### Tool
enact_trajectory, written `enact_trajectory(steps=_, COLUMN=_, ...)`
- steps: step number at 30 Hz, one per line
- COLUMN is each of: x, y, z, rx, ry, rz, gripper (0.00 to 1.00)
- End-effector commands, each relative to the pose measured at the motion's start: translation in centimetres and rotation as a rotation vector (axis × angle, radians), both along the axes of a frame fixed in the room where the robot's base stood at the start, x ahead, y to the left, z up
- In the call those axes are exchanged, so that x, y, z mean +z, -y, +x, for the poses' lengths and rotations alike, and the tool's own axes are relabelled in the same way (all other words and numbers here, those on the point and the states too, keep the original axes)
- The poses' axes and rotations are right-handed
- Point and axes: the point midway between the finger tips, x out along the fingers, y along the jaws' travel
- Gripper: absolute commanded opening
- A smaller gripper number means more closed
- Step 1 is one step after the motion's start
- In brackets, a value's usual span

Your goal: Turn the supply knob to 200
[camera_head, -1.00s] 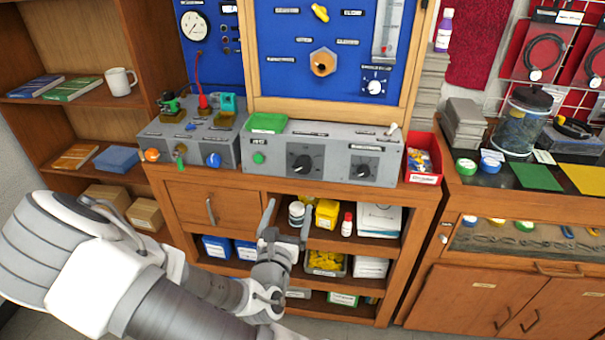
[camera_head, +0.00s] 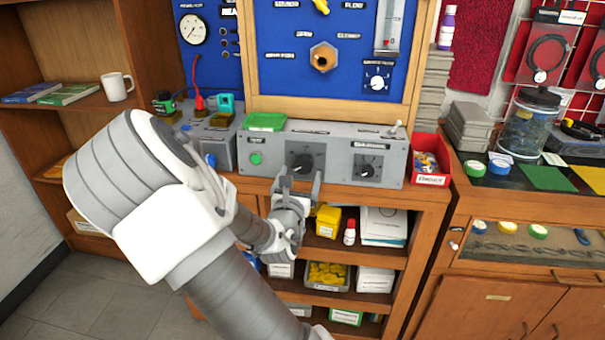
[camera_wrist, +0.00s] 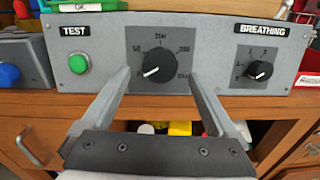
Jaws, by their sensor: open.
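The supply knob is a round black dial on the grey panel, at the middle of the wrist view (camera_wrist: 159,67) and left of centre on the panel in the head view (camera_head: 302,163). Its white pointer mark points to the lower left. Small numbers ring it; the top one looks like 200, though the print is small. My gripper (camera_wrist: 158,78) is open, with one finger on each side of the knob in the wrist view and nothing between them. In the head view my gripper (camera_head: 298,182) is just below and in front of the knob. Contact cannot be told.
A green TEST button (camera_wrist: 79,64) is left of the knob, and a smaller BREATHING knob (camera_wrist: 260,70) is right. A red bin (camera_head: 430,160) stands at the panel's right end. Open shelves with a yellow container (camera_head: 327,221) lie below the panel.

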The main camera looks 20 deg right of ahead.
Motion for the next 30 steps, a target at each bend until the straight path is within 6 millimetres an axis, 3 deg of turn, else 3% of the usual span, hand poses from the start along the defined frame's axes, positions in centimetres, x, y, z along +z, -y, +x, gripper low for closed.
enact_trajectory(steps=7, x=-0.1, y=1.9, z=2.6, rx=-0.001, ry=0.0, rz=0.0, gripper=0.94)
enact_trajectory(steps=19, x=0.0, y=2.2, z=3.2, rx=0.001, ry=-0.001, rz=0.0, gripper=0.94)
enact_trajectory(steps=30, x=0.0, y=2.2, z=3.1, rx=0.0, ry=-0.001, rz=0.001, gripper=0.27)
